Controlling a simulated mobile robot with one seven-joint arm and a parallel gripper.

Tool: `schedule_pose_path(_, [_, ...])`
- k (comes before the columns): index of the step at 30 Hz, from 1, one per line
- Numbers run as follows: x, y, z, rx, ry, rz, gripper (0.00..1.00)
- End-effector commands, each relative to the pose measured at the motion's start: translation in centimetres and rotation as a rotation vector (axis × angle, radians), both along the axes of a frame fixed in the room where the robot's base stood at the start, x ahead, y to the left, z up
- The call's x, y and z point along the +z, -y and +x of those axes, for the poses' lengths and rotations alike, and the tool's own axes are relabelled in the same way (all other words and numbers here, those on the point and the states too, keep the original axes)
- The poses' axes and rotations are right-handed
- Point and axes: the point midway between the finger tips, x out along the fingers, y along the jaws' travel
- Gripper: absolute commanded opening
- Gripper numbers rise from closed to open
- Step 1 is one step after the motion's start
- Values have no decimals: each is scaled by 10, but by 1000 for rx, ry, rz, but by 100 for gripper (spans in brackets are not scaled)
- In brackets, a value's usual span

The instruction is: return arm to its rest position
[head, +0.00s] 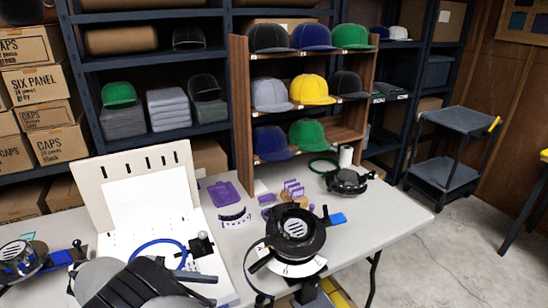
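My gripper (214,291) is low in the head view, left of centre, at the end of my grey and black arm. Its two dark fingers point right and stand apart, with nothing seen between them. They are over the front of the white board on the table. A blue cable loop (155,246) lies on the board just behind the gripper. I cannot tell how high the fingers are above the board. Most of the arm is outside the picture.
The white table (408,210) carries an upright slotted panel (138,190), a purple tray (223,194), a black ring-shaped fixture (295,232) and a smaller black device (346,181). A wooden cap rack (240,110) stands behind. A cart (455,122) and open floor are right.

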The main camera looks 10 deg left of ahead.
Motion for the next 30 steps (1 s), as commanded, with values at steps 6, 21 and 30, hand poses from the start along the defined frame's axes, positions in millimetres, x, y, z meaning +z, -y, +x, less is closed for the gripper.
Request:
schedule_pose_path(6, [45,15,86,118,141,136,35])
schedule_pose_path(21, [243,77,295,669,487,442,35])
schedule_pose_path(30, [369,123,306,1146,481,516,35])
